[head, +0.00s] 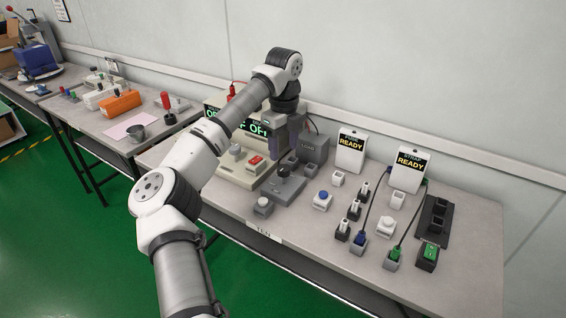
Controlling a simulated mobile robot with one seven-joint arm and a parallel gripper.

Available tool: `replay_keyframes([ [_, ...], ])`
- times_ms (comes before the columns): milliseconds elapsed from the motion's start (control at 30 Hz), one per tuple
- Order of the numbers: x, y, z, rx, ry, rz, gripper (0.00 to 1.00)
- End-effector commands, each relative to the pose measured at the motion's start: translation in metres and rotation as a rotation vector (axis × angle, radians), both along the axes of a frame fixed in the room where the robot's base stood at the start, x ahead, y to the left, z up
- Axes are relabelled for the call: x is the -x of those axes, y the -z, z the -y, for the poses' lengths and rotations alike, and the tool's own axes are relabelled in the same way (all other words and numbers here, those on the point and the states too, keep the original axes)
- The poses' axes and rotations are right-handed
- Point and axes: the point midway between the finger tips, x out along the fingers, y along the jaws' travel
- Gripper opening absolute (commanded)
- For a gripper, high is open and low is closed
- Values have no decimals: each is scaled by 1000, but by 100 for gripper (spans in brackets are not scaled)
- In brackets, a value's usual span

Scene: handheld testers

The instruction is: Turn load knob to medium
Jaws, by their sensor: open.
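My gripper (294,150) points down over the tester bench in the head view, just above and behind a round dark knob (283,172). The knob sits on a grey plate (289,190) and looks like the load knob. Its pointer and any setting marks are too small to read. The gripper is open; its fingertips are small and partly merged with the dark things behind, so I cannot tell whether they touch the knob. A grey box (317,148) with faint lettering stands just right of the gripper.
A beige tester with a red switch (255,161) stands left, partly hidden by my arm. Two white units reading READY (351,151) (408,169), a blue button (322,200), several plugs with cables and a green switch (428,254) lie right.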

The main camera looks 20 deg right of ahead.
Motion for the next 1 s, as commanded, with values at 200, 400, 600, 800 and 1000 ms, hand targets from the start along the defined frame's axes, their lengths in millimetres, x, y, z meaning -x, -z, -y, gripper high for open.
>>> replay_keyframes([
  [200,1,41,1,3,2,-3,56],
  [400,0,59,0,2,1,0,56],
  [600,0,63,0,2,1,1,56],
  [800,0,63,0,2,2,0,48],
  [1000,0,63,1,2,2,0,22],
])
